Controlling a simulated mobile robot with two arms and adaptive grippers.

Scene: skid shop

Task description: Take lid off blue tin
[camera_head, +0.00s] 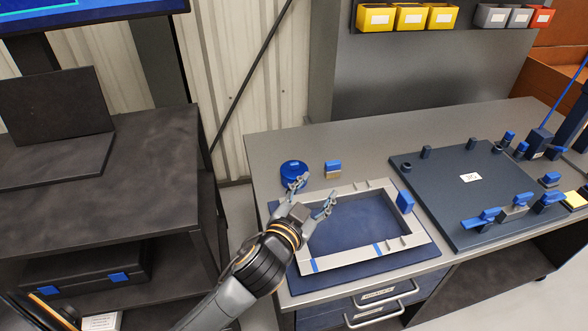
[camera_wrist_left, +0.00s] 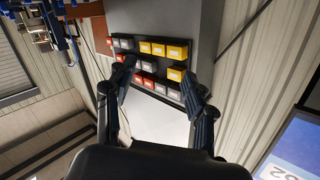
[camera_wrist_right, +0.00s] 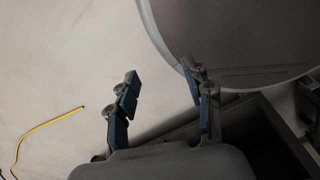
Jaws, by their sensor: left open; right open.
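The round blue tin (camera_head: 294,171) stands on the grey bench near its left back edge in the head view. Its top is blue, and I cannot make out a seam between lid and body. My left gripper (camera_head: 313,194) is open in front of the tin, over the left part of a grey frame. One finger overlaps the tin's near edge in the picture; I cannot tell if they touch. In the left wrist view the same gripper (camera_wrist_left: 158,75) has nothing between its fingers. My right gripper (camera_wrist_right: 160,78) is open and empty in the right wrist view, away from the bench top.
A grey rectangular frame (camera_head: 350,189) lies on a blue mat. A small blue-topped block (camera_head: 333,167) stands right of the tin. A dark fixture plate (camera_head: 440,185) with blue clamps fills the right. Yellow bins (camera_head: 411,17) hang behind. The bench's back strip is clear.

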